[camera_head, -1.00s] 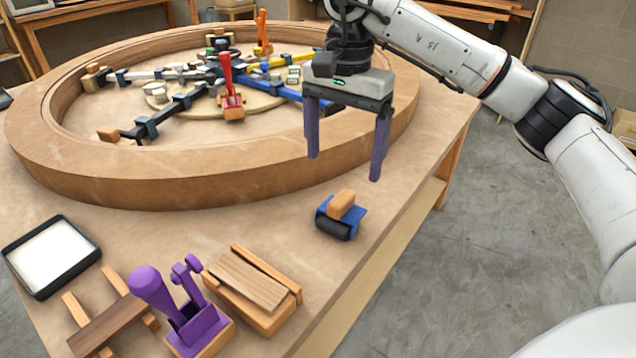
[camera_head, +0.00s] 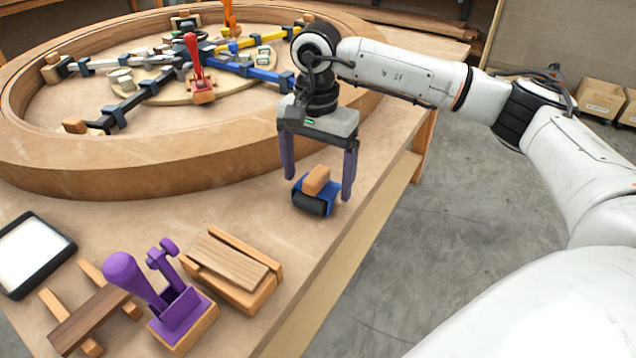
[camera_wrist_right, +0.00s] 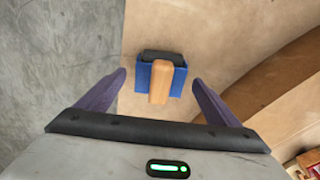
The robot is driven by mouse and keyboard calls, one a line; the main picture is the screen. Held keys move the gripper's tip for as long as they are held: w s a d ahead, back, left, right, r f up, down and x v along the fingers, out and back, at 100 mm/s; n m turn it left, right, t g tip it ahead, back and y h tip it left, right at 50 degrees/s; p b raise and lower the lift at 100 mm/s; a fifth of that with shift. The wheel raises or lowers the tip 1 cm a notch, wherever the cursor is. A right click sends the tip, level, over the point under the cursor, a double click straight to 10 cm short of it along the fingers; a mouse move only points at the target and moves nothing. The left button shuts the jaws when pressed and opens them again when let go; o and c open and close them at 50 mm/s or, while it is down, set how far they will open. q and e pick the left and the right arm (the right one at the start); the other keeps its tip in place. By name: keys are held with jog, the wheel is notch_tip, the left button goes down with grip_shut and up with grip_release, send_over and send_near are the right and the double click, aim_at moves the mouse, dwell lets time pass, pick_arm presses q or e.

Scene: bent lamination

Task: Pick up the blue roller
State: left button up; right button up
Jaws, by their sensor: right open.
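The blue roller (camera_head: 301,197) has a blue frame, a black drum and a light wooden handle on top. It lies on the table near the right edge. My right gripper (camera_head: 318,190) is open and points down over the roller, with one finger on each side of it in the head view. In the right wrist view the roller (camera_wrist_right: 176,82) sits ahead of and between the two open fingertips, with a gap on both sides. The right gripper holds nothing. My left gripper is not in view.
A large wooden ring (camera_head: 130,170) stands behind the roller. A purple clamp (camera_head: 175,310), a slatted wooden block (camera_head: 232,268) and a black-rimmed white tray (camera_head: 68,240) lie in front and to the left. The table's right edge is close to the roller, with floor beyond.

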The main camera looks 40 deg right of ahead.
aim_at(317, 174)
jog(key=c, duration=1.3)
jog(key=shift+o, duration=0.2)
notch_tip(317, 174, up, 10)
jog(key=shift+r, duration=0.1)
jog(key=o, duration=0.6)
jog(key=c, duration=0.4)
